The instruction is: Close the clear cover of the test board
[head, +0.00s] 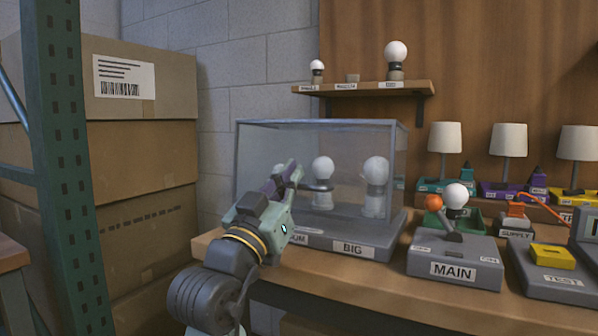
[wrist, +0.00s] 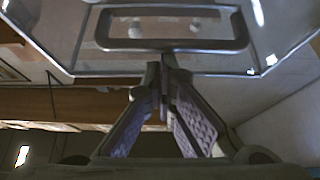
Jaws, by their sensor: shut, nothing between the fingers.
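My gripper (head: 296,172) is in front of the cover, close to the handle. In the wrist view my fingertips (wrist: 162,66) are together and empty, just below the bar.
A grey MAIN box (head: 455,262) with an orange-knobbed lever (head: 434,202) stands right of the board. A TEST box with a yellow block (head: 552,257) is further right. A shelf (head: 365,88) holds bulbs above. Stacked cartons (head: 150,180) and a green post (head: 62,170) stand left.

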